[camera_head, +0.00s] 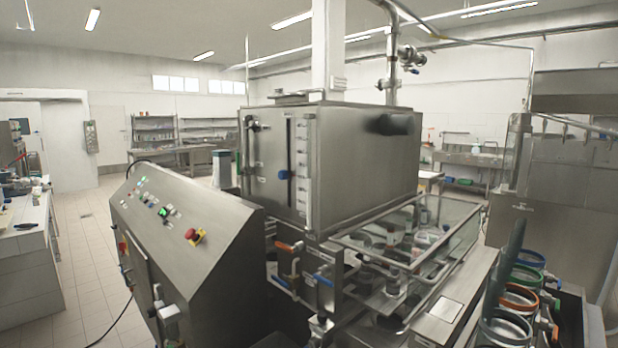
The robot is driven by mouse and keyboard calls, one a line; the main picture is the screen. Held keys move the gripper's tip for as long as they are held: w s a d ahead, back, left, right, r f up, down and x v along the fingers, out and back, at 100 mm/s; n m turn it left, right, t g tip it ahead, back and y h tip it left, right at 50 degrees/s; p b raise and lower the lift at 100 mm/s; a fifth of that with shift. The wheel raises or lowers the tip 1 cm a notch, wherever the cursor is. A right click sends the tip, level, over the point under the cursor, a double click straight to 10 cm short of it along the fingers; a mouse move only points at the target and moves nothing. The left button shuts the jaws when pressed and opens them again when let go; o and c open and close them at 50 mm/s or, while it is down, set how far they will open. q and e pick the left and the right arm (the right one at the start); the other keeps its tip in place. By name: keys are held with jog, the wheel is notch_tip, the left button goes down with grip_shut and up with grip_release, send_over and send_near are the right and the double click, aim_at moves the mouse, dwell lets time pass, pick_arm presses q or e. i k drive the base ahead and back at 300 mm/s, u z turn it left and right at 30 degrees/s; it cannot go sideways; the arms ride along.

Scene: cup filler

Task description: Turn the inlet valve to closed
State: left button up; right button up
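A steel tank (360,160) stands in the middle on a steel frame. A pipe (391,75) rises from its top, with a valve-like metal fitting (410,58) on it; its handle position is too small to read. Below the tank's front are an orange-handled valve (289,246) and a blue-handled valve (323,281). A blue knob (283,175) sits on the tank's front beside a vertical slot. No label that I can read tells which one is the inlet valve. Neither of my grippers can be made out in this view.
A sloped control panel (180,225) with lit buttons and a red emergency stop (191,234) stands at front left. A clear-sided enclosure (430,235) is right of the tank. Round containers with coloured rims (519,297) stand at lower right. Tiled floor (85,230) is open at left.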

aim_at(238, 172)
jog(key=k, duration=0.6)
jog(key=u, duration=0.75)
jog(key=i, duration=0.55)
jog(key=u, duration=0.6)
jog(key=i, duration=0.75)
jog(key=z, duration=0.75)
jog(key=i, duration=0.55)
jog(key=u, duration=1.55)
jog(key=i, duration=0.3)
jog(key=z, duration=0.05)
